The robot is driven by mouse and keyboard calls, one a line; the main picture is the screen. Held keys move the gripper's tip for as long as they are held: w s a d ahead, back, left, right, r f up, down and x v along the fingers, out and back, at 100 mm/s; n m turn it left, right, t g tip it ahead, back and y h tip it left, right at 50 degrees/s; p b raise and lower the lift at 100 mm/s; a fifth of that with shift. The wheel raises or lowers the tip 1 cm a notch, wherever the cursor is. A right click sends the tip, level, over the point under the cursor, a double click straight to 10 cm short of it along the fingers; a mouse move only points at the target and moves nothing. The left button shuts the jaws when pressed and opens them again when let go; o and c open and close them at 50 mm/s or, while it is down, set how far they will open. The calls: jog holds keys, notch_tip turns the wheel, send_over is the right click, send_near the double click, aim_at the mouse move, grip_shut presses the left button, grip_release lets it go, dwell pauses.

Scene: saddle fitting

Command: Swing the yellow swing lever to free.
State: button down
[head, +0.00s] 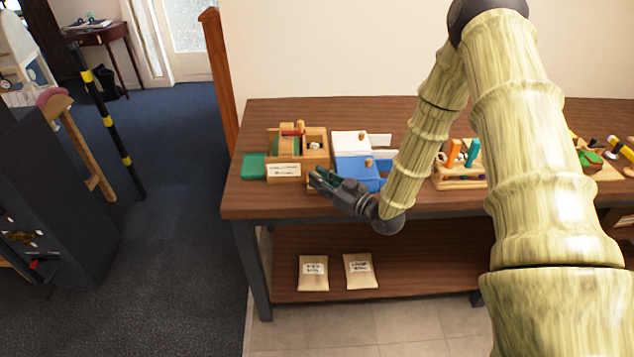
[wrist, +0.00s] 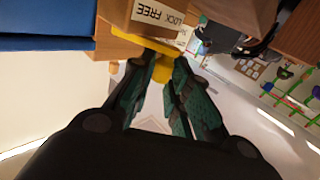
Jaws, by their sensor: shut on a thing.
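The yellow swing lever (wrist: 163,70) shows in the wrist view below a wooden block whose white label (wrist: 158,14) reads LOCK and FREE. My gripper (wrist: 160,80) has its dark green fingers on either side of the lever and is shut on it. In the head view my gripper (head: 318,179) is at the front right of the wooden fixture (head: 316,152), by the table's front edge. I cannot make out the lever in the head view. The wrist view does not clearly show which label word the lever points to.
A green block (head: 254,167) stands left of the fixture. A blue box (head: 356,171) and a white box (head: 350,144) stand close on its right. A rack with coloured pegs (head: 460,170) is farther right. Two labelled packets (head: 313,272) lie on the lower shelf.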

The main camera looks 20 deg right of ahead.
jog(key=shift+d+n+g+y, duration=0.25)
jog(key=shift+n+g+y, duration=0.05)
jog(key=shift+n+y, duration=0.2)
jog(key=shift+y, duration=0.3)
jog(key=c, duration=1.4)
grip_release()
jog(key=shift+s, duration=0.1)
jog(key=v, duration=1.2)
jog(key=shift+d+r, duration=0.1)
jog(key=shift+r, duration=0.1)
